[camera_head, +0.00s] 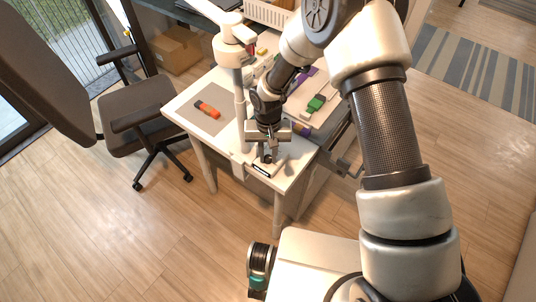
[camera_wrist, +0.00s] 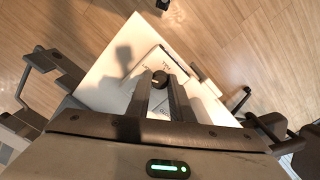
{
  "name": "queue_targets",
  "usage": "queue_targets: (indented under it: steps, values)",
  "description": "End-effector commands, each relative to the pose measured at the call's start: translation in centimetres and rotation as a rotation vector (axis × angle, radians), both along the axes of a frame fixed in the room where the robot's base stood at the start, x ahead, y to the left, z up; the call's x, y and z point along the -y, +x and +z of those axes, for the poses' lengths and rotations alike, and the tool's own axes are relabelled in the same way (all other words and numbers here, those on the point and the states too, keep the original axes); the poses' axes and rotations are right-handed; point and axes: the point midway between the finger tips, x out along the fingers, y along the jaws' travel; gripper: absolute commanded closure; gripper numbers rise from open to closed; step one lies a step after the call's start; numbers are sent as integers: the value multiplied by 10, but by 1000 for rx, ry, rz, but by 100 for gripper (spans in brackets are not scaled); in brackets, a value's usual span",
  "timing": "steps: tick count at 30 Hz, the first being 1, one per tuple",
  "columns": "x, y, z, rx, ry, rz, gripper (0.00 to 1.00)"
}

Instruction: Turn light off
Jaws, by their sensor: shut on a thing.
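A small black round knob (camera_wrist: 159,77) sits on a white panel with dark printed text (camera_wrist: 152,62) in the wrist view. My gripper (camera_wrist: 159,86) has one finger on each side of the knob and is shut on it. In the head view, my gripper (camera_head: 267,156) points down at the front corner of the white table, over a small white box with a dark label (camera_head: 262,170). The knob is hard to make out there, between the fingers. No lit lamp can be told for sure.
A white post with a jointed top (camera_head: 239,88) rises close beside my gripper. An orange-and-black tool (camera_head: 207,109) lies on a grey mat on the white table (camera_head: 180,105). A green item (camera_head: 316,103) lies at right. An office chair (camera_head: 137,105) stands left.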

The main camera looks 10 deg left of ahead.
Motion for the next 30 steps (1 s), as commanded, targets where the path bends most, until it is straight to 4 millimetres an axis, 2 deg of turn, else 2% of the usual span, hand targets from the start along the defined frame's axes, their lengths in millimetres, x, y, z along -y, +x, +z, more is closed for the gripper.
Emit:
queue_targets:
  steps: [8, 30]
  values:
    - [0, 0, -3, -1, 0, 192, 100]
    - [0, 0, 0, 0, 0, 875, 100]
